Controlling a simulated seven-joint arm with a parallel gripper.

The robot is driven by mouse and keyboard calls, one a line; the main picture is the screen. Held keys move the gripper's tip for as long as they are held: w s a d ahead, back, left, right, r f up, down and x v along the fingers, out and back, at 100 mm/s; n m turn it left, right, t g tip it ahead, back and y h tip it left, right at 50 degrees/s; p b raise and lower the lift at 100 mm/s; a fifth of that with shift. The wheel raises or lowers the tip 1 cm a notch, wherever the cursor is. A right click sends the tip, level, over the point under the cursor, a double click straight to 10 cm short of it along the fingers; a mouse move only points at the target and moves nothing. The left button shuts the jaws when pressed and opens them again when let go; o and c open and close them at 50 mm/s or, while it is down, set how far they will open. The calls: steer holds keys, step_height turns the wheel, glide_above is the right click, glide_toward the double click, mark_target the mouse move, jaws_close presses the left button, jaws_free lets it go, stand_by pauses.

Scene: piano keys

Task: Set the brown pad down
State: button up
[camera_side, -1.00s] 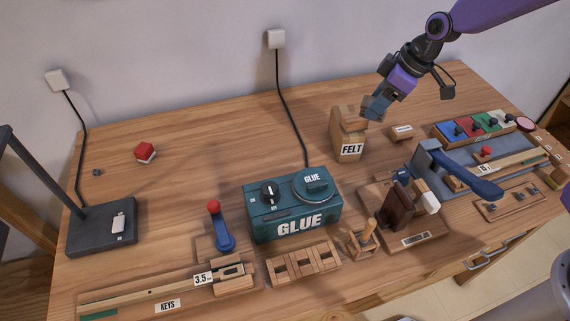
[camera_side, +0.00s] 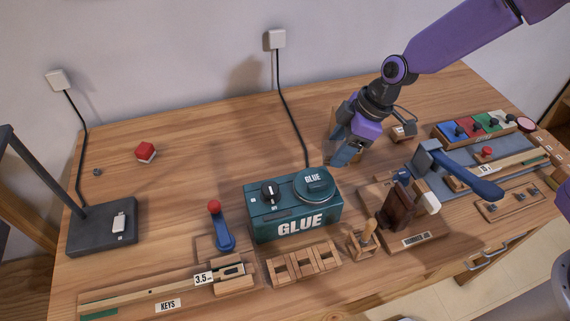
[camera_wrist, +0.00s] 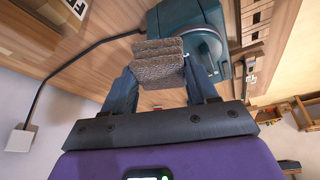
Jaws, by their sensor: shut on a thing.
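The brown pad (camera_wrist: 160,62) is a rough, textured block between the two fingers of my gripper (camera_wrist: 162,80) in the wrist view. My gripper is shut on it. In the side view my gripper (camera_side: 343,153) points down, above and just behind the right end of the teal GLUE box (camera_side: 296,221). The pad cannot be made out clearly in the side view. In the wrist view, part of the teal box (camera_wrist: 211,18) with its round top shows beyond the pad.
The FELT box (camera_side: 335,118) is mostly hidden behind my gripper. A black cable (camera_side: 288,105) runs from the wall to the glue box. A wooden block with a brown piece (camera_side: 396,208) stands to the right. Free tabletop (camera_side: 190,175) lies left of the glue box.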

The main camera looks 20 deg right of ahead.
steer(key=n, duration=0.2)
steer(key=n+g, duration=0.1)
steer(key=n, duration=0.1)
steer(key=shift+w, duration=0.25)
steer(key=n, duration=0.2)
steer(key=n+g, duration=0.1)
steer(key=n, duration=0.1)
steer(key=shift+r+g, duration=0.15)
steer(key=shift+g, duration=0.15)
steer(key=shift+n, duration=0.3)
steer(key=w+a+f, duration=0.1)
steer(key=w, duration=0.1)
steer(key=w+a+f, duration=0.1)
steer(key=w+a, duration=0.1)
steer(key=w+a+f, duration=0.1)
steer(key=w, duration=0.1)
steer(key=shift+w+a+f, duration=0.25)
steer(key=shift+w+f, duration=0.15)
steer(key=w+a+f, duration=0.1)
steer(key=f, duration=0.1)
steer(key=w+a+f, duration=0.1)
steer(key=w+f, duration=0.1)
steer(key=w+a+f, duration=0.1)
steer(key=shift+w+f, duration=0.25)
steer(key=shift+f, duration=0.15)
steer(key=shift+w+f, duration=0.15)
steer(key=shift+f, duration=1.55)
steer(key=o, duration=1.1)
steer(key=shift+f, duration=0.1)
